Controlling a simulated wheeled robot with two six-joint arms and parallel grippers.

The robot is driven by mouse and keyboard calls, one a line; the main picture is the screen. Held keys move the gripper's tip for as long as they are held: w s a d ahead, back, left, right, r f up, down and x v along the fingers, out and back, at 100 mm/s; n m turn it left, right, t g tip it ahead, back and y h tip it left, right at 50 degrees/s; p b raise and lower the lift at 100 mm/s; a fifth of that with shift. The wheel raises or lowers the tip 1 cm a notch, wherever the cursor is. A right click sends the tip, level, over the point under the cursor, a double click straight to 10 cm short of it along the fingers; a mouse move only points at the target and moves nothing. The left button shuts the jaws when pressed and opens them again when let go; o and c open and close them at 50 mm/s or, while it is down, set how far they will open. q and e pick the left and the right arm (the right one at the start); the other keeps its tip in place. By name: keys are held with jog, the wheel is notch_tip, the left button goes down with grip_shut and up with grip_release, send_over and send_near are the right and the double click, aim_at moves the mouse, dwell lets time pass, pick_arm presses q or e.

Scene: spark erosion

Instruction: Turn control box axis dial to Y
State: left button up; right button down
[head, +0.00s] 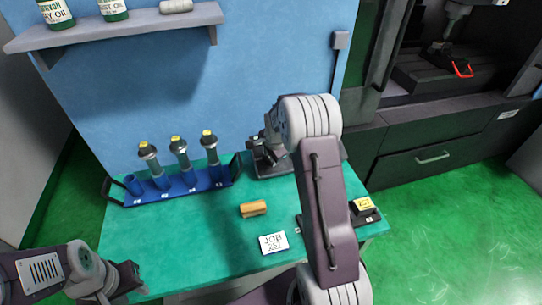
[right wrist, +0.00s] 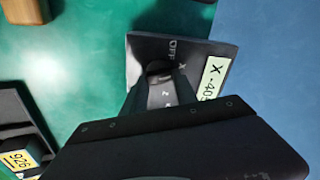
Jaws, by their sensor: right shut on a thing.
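The control box (right wrist: 215,58) is a dark plate in the right wrist view, with white markings that include OFF, X and Z. A pale label (right wrist: 214,80) on it reads "X -40", cut off at its end. My right gripper (right wrist: 158,78) is shut on the small dark axis dial (right wrist: 156,68). The fingers cover most of the dial, so which mark it points to cannot be told. In the head view my right arm hides most of this spot. My left gripper (head: 126,282) is at the lower left, away from the box; its jaws are unclear.
A blue rack (head: 190,192) with several tool holders stands at the back left of the green table (head: 190,235). A wooden block (head: 253,208) and a white job card (head: 273,242) lie mid-table. A yellow-labelled block (head: 362,204) sits at the right edge.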

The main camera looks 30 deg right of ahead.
jog(key=m, duration=0.4)
jog(key=shift+m, duration=1.9)
jog(key=c, duration=1)
grip_release()
jog(key=shift+s, duration=0.1)
jog(key=shift+o, duration=0.2)
jog(key=v, duration=0.9)
jog(key=shift+b, duration=0.45)
jog(key=shift+r, duration=0.1)
